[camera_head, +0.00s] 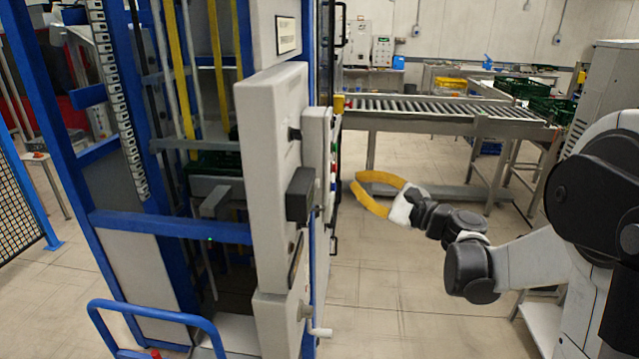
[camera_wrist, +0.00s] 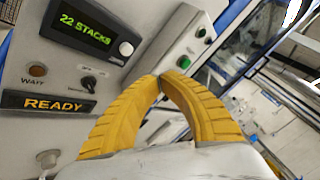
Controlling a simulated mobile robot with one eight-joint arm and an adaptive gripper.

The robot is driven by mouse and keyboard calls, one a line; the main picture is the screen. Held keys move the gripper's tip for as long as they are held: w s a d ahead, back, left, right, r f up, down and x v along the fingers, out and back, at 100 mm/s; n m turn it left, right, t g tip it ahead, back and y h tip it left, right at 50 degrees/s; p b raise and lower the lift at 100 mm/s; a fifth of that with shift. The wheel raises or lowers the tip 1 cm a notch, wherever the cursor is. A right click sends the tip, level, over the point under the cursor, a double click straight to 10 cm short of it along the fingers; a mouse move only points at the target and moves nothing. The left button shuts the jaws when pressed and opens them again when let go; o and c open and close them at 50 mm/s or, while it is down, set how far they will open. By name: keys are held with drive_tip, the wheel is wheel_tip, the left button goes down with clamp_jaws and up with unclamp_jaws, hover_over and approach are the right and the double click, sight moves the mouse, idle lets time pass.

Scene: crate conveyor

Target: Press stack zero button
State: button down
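My gripper (camera_wrist: 161,78) has two curved yellow fingers that meet at the tips, with nothing seen between them. In the head view, my gripper (camera_head: 356,183) is to the right of the grey control cabinet. In the wrist view, the fingertips overlap the near end of a pale button box (camera_wrist: 178,40), with a green button (camera_wrist: 183,62) just beyond them and another green button (camera_wrist: 201,33) farther up. Contact cannot be told. No readable label marks a stack zero button.
The panel also bears a READY sign (camera_wrist: 48,104), a WAIT lamp (camera_wrist: 38,70) and a black selector (camera_wrist: 88,83). The blue-framed machine (camera_head: 170,225) stands at left. A roller conveyor (camera_head: 440,108) lies behind my gripper. Floor is clear below my arm.

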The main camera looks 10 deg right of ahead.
drive_tip(key=shift+w+a, duration=0.3)
drive_tip(key=shift+a, duration=0.6)
drive_tip(key=shift+w+a, duration=0.3)
drive_tip(key=shift+a, duration=0.6)
drive_tip(key=shift+w+a, duration=0.3)
drive_tip(key=shift+a, duration=0.6)
drive_tip(key=shift+a, duration=0.15)
drive_tip(key=shift+w+a, duration=0.1)
drive_tip(key=shift+a, duration=0.2)
drive_tip(key=shift+w+a, duration=0.15)
drive_tip(key=shift+a, duration=0.25)
drive_tip(key=shift+s+d, duration=0.3)
drive_tip(key=shift+d, duration=0.5)
drive_tip(key=d, duration=0.1)
drive_tip(key=s+d, duration=0.1)
drive_tip(key=d, duration=0.2)
drive_tip(key=shift+s+d+b, duration=0.25)
drive_tip(key=shift+d+b, duration=0.1)
drive_tip(key=shift+d, duration=0.05)
